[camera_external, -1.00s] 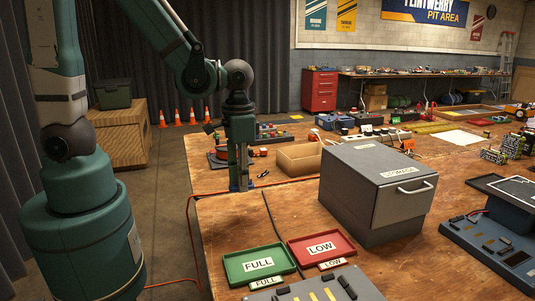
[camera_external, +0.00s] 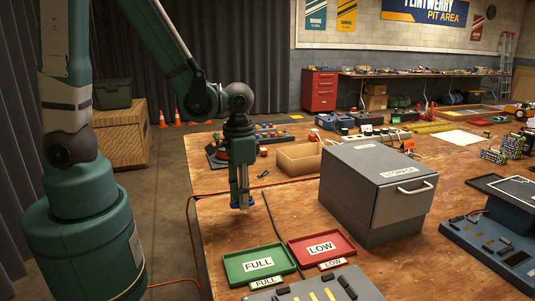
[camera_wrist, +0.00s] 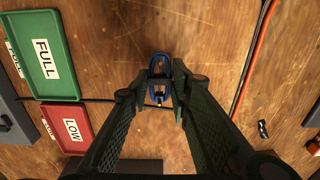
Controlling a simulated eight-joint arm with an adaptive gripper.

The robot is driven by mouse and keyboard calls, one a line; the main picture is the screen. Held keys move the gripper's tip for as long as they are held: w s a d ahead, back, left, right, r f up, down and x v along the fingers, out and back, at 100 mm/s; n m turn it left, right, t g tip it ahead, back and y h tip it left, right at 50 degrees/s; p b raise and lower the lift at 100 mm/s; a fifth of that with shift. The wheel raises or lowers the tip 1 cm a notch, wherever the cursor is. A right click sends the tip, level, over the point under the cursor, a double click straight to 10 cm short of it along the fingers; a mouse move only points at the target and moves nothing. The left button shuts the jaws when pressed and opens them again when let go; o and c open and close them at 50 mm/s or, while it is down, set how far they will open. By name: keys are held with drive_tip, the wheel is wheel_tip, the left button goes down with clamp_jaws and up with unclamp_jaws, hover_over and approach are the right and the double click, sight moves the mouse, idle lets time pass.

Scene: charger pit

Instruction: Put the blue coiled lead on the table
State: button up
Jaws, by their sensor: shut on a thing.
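My gripper (camera_external: 240,207) points straight down over the near left part of the wooden table (camera_external: 221,228). In the wrist view my gripper (camera_wrist: 163,98) is shut on the blue coiled lead (camera_wrist: 158,66), which sits between the fingertips over bare wood. In the external view the lead is small and mostly hidden by the fingers. I cannot tell whether it touches the table.
Green FULL tray (camera_external: 258,264) and red LOW tray (camera_external: 321,248) lie in front. A grey storage box (camera_external: 378,188) stands to the right, with an open cardboard box (camera_external: 299,157) behind. A thin dark cable and an orange cable run across the table near the gripper.

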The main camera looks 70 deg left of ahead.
sight(243, 218)
drive_tip(key=shift+f, duration=0.1)
drive_tip(key=shift+f+b, duration=0.75)
drive_tip(key=shift+f, duration=1.2)
drive_tip(key=shift+f, duration=0.2)
drive_tip(key=o, duration=0.9)
drive_tip(key=shift+r, duration=0.2)
drive_tip(key=shift+r+p, duration=1.85)
drive_tip(key=shift+r, duration=4.15)
drive_tip(key=shift+r, duration=0.15)
